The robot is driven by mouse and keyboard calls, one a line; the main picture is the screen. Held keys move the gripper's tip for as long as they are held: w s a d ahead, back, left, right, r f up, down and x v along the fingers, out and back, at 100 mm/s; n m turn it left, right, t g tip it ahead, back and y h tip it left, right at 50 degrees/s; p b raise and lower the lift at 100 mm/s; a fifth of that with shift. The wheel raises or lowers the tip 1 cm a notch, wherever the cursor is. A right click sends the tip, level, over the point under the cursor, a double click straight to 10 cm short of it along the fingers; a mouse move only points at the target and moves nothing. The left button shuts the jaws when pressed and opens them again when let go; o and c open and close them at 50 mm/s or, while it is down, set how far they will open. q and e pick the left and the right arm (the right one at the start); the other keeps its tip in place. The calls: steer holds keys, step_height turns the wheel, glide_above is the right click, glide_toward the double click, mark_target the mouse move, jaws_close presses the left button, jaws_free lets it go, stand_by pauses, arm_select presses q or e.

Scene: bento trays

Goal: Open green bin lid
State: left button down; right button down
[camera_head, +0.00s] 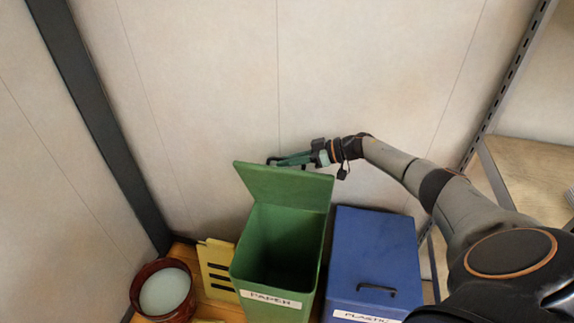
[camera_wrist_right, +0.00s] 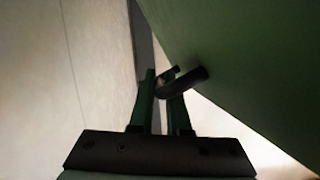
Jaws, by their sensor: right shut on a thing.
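The green bin (camera_head: 279,245), labelled PAPER, stands with its mouth uncovered and looks empty inside as far as I can see. Its green lid (camera_head: 285,187) is raised and leans back at the rear edge of the bin. My right gripper (camera_head: 276,160) is behind the lid's upper edge. In the right wrist view the gripper (camera_wrist_right: 162,85) is shut on the dark lid handle (camera_wrist_right: 184,82), with the green underside or face of the lid (camera_wrist_right: 240,60) close beside it. My left gripper is not in view.
A blue bin (camera_head: 372,255) labelled PLASTIC, lid closed, stands just right of the green bin. A yellow slotted piece (camera_head: 217,268) and a round reddish-brown bowl (camera_head: 141,282) are at left. The wall (camera_head: 210,90) is close behind; a metal shelf post (camera_head: 510,75) stands at right.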

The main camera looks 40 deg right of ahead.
steer(key=c, duration=1.2)
jaws_free()
steer(key=shift+o, duration=0.2)
steer(key=v, duration=1.2)
steer(key=shift+s+d+p, duration=0.2)
steer(key=shift+p, duration=0.1)
steer(key=shift+r, duration=0.1)
steer(key=shift+r, duration=0.1)
